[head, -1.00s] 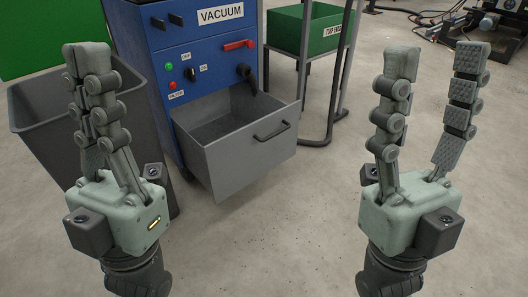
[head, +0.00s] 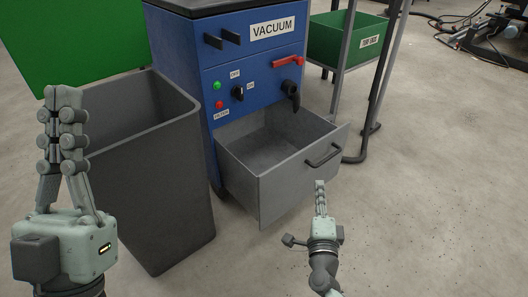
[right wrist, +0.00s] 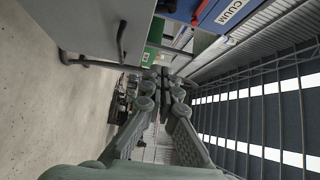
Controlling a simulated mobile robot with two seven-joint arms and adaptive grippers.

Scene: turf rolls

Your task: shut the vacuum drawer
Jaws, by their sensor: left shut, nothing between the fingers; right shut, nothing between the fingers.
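The blue vacuum cabinet (head: 262,66) stands upright, and its grey drawer (head: 290,185) is pulled well out and looks empty. The drawer has a dark bar handle (head: 323,155) on its front. My right gripper (head: 320,184) is shut and empty, just in front of the drawer's front and below the handle. I cannot tell whether it touches. In the right wrist view the shut fingers (right wrist: 165,76) show beside the grey drawer front (right wrist: 95,28) with its handle (right wrist: 121,38). My left gripper (head: 63,92) is shut and empty, in front of the grey bin.
A tall dark grey bin (head: 150,180) stands close to the left of the cabinet and drawer. A green crate (head: 340,42) sits on a dark metal stand (head: 377,80) to the right. The concrete floor (head: 430,200) at the right and front is clear.

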